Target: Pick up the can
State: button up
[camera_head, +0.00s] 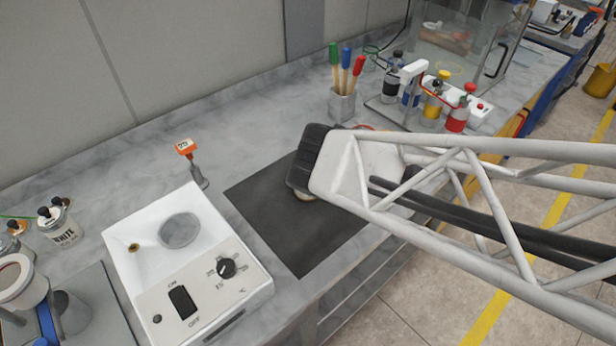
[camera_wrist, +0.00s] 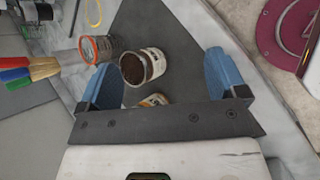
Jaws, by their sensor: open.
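In the wrist view an open can (camera_wrist: 143,67) with dark brown contents stands on the dark mat, its mouth facing the camera. My gripper (camera_wrist: 160,62) has its two blue fingers spread apart, and the can appears between them, nearer the left one. There is a visible gap on the right; I cannot tell how far above the can the fingertips are. A small yellow-and-white thing (camera_wrist: 155,100) is partly hidden by my gripper's bar. In the head view my gripper hides most of what is below it; a pale edge (camera_head: 305,196) shows under it.
The black mat (camera_head: 300,240) lies on a marble counter. A white hotplate (camera_head: 190,260) stands left. Brushes in a metal cup (camera_head: 341,105) and bottles (camera_head: 457,115) stand behind. An orange-rimmed container (camera_wrist: 100,48) is close to the left finger. The mat's front part is clear.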

jog(key=a+f+n+t, duration=0.2)
jog(key=a+n, duration=0.2)
jog(key=a, duration=0.1)
jog(key=w+a+f+n+t+y, duration=0.1)
jog(key=a+f+n+t, duration=0.1)
jog(key=a+n, duration=0.3)
jog(key=a+f+n+t, duration=0.3)
jog(key=a+f+n, duration=0.1)
jog(key=a+n, duration=0.1)
jog(key=shift+w+a+f+y, duration=0.15)
jog(key=shift+w+f+y, duration=0.05)
jog(key=shift+w+y, duration=0.1)
jog(key=shift+w, duration=0.1)
jog(key=shift+x, duration=1.25)
jog(key=shift+w+f, duration=0.1)
jog(key=shift+x, duration=2.5)
jog(key=shift+c, duration=0.2)
